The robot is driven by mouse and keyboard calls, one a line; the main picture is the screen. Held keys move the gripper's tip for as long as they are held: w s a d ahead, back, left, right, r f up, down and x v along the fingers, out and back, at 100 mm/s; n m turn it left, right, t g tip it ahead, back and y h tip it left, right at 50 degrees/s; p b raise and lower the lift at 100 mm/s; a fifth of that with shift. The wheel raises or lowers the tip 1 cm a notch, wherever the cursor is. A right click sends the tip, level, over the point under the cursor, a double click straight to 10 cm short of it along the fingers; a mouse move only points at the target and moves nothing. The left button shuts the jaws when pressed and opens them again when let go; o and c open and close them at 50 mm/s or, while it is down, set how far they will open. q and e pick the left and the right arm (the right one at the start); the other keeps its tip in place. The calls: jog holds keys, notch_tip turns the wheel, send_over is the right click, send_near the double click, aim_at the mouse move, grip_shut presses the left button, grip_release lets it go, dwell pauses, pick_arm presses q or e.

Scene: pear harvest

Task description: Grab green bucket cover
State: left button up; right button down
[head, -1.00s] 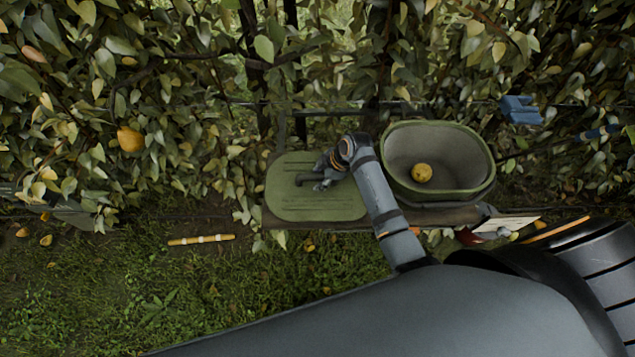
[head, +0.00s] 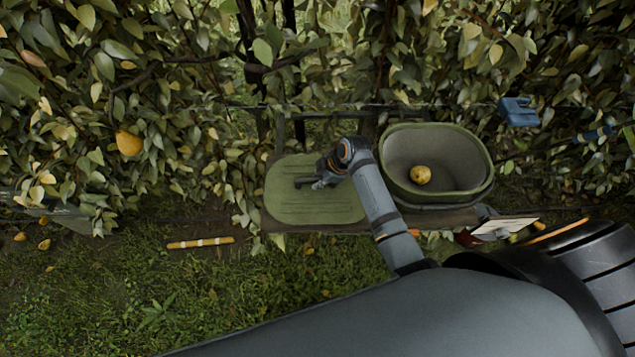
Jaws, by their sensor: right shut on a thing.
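The green bucket cover (head: 315,208) lies flat on the wooden bench, left of the bucket. It has a dark handle (head: 303,181) near its middle. My right gripper (head: 318,182) is over the cover and shut on that handle; the arm covers the cover's right edge. The green bucket (head: 488,172) stands open on the bench to the right, with one yellow pear (head: 420,175) inside. My left gripper is not in view.
A yellow pear (head: 129,144) hangs in the foliage at left. A blue object (head: 519,111) is at the upper right. A white card (head: 505,228) is at the bench's right end. A yellow-and-white stick (head: 200,243) lies on the ground. Grass at lower left is clear.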

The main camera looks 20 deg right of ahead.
aim_at(318, 178)
notch_tip(318, 178, up, 18)
jog(key=b, duration=0.1)
